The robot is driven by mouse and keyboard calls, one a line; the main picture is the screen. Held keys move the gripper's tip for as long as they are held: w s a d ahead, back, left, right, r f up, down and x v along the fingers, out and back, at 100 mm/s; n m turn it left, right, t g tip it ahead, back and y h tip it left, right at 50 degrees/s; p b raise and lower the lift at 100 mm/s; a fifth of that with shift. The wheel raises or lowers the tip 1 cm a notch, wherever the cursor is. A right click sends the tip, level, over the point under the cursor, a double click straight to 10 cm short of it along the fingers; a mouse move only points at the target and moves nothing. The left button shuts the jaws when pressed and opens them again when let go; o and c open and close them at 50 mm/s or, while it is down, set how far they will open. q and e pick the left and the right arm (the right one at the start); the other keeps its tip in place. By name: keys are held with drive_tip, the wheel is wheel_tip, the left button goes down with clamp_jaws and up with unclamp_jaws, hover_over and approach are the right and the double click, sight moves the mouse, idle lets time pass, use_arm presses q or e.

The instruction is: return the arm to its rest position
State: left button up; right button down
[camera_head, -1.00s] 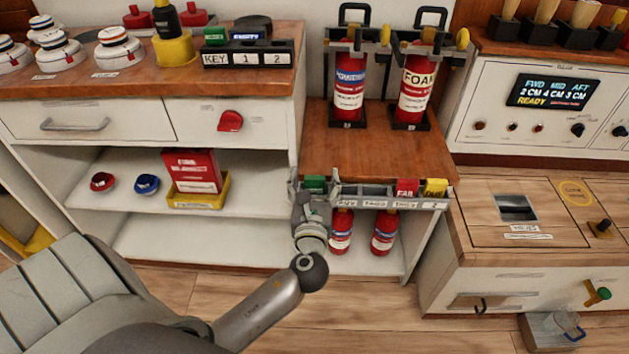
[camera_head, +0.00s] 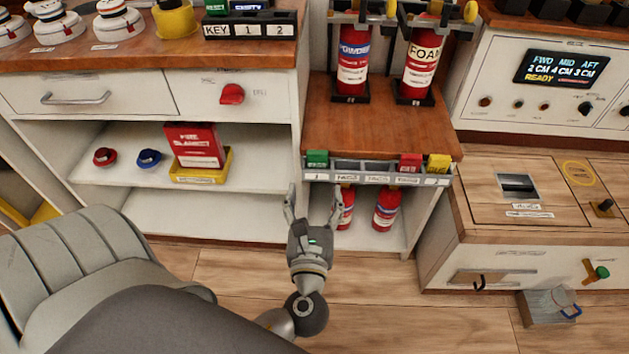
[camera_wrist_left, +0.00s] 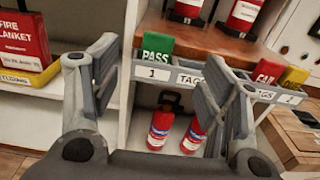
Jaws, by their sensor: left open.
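My left gripper (camera_head: 313,205) is open and empty, below and in front of the tag rack (camera_head: 376,175) on the edge of the wooden shelf. Its two spread fingers also show in the left wrist view (camera_wrist_left: 155,88), with nothing between them. A green PASS tag (camera_wrist_left: 157,48) stands in the rack's left slot, labelled 1; it also shows in the head view (camera_head: 317,159). The gripper and the tag are apart. My right gripper is not in view.
Two small extinguishers (camera_head: 386,208) stand under the rack, partly behind my gripper. Larger POWDER (camera_head: 352,65) and FOAM (camera_head: 421,65) extinguishers stand above. A red fire blanket box (camera_head: 194,146) sits on the left shelf. A grey box (camera_head: 546,307) lies on the floor at right. Floor around the gripper is clear.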

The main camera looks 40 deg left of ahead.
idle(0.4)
